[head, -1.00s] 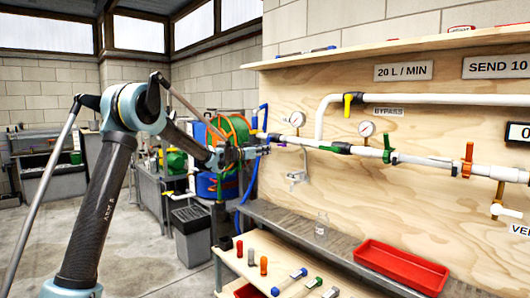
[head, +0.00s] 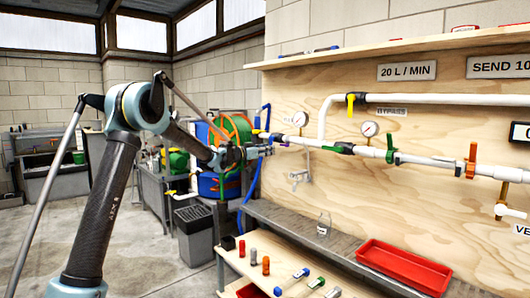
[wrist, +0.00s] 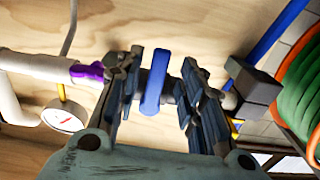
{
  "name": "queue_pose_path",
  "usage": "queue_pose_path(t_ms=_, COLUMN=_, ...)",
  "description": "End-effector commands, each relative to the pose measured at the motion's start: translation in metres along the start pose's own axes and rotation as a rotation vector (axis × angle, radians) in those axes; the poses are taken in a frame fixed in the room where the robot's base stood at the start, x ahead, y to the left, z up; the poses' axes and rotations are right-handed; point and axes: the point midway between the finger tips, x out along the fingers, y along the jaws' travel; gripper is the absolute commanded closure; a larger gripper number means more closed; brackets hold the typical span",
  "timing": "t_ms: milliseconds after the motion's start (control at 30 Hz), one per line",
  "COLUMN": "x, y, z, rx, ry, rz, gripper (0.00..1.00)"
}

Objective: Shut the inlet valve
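My gripper (head: 256,151) is at the left end of the pipe run on the plywood board. In the wrist view its two fingers (wrist: 163,80) are apart, one on each side of a blue valve handle (wrist: 154,82). Gaps show on both sides of the handle, so the fingers do not grip it. The handle lies crosswise to the pipe in this view. No label for this valve is readable. In the head view my gripper hides most of this valve. A purple fitting (wrist: 88,72) sits on the pipe to the handle's left.
A pressure gauge (wrist: 64,116) is close to the left finger. A hose reel (head: 232,134) stands behind my gripper. Yellow (head: 351,103), green (head: 391,150) and orange (head: 470,160) valve handles are farther right. A red tray (head: 405,268) lies on the bench below.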

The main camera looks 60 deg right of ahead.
Motion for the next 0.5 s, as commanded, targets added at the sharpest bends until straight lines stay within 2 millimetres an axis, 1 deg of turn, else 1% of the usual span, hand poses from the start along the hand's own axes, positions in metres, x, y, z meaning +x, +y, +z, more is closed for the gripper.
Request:
queue_pose_path(t_ms=167, x=-0.021, y=-0.001, z=0.000, rx=0.000, ry=0.000, rz=-0.003, gripper=0.64)
queue_pose_path(t_ms=500, x=-0.085, y=-0.001, z=0.000, rx=0.000, ry=0.000, rz=-0.001, gripper=0.64)
